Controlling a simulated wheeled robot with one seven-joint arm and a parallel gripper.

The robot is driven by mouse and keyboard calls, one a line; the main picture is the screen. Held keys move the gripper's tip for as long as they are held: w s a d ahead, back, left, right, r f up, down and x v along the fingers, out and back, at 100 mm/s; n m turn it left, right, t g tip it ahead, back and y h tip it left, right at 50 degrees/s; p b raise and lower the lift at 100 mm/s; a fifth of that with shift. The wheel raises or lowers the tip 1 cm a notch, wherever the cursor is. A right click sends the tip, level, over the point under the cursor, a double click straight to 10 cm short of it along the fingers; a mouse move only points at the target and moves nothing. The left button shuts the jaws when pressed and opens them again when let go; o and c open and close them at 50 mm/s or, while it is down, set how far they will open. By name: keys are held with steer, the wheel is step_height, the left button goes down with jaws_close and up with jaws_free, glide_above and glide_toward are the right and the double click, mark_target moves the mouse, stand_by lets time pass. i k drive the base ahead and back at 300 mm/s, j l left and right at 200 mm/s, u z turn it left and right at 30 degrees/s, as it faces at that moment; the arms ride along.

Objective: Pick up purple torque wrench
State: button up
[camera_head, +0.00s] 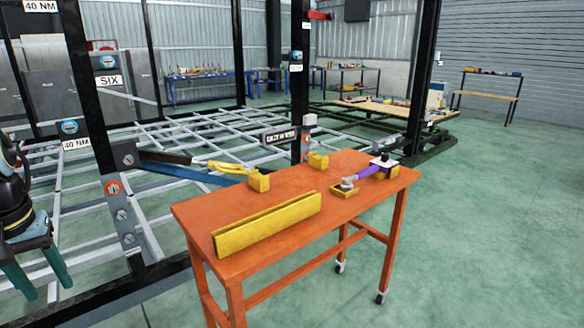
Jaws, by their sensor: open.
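The purple torque wrench (366,173) lies on the right part of the orange table (289,189). Its grey head end is at a low yellow block (344,192), and its other end is at a yellow holder (383,172) with a white and dark part on top. My gripper (41,283) hangs at the left edge of the picture, with two teal fingers spread apart and nothing between them. It is well to the left of the table and far from the wrench.
A long yellow trough (267,225) lies along the table's front left. A yellow tool (229,167) sits in a yellow holder (258,181) at the back left. A black post (300,80) rises behind the table. Green floor (480,250) is clear on the right.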

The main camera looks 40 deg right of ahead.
mark_target(375, 165)
steer(key=k+l+u, duration=0.25)
steer(key=l, duration=0.25)
steer(key=k+l+u, duration=0.2)
steer(key=k+l, duration=0.25)
steer(key=k+l+u, duration=0.1)
steer(key=l, duration=0.3)
steer(key=k+l+u, duration=0.1)
steer(key=l, duration=0.3)
steer(key=k+l+u, duration=0.1)
steer(key=l, duration=0.3)
steer(key=k+l+u, duration=0.1)
steer(key=l, duration=0.25)
steer(key=k+l+u, duration=0.15)
steer(key=l, duration=0.2)
steer(key=k+l+u, duration=0.1)
steer(key=l, duration=0.25)
steer(key=k+l, duration=0.1)
steer(key=l, duration=0.3)
steer(key=k+l+u, duration=0.15)
steer(key=l, duration=0.2)
steer(key=k+l, duration=0.1)
steer(key=l, duration=0.25)
steer(key=k+l+u, duration=0.1)
steer(key=l, duration=0.3)
steer(key=k+l, duration=0.2)
steer(key=l, duration=0.15)
steer(key=i+u, duration=0.05)
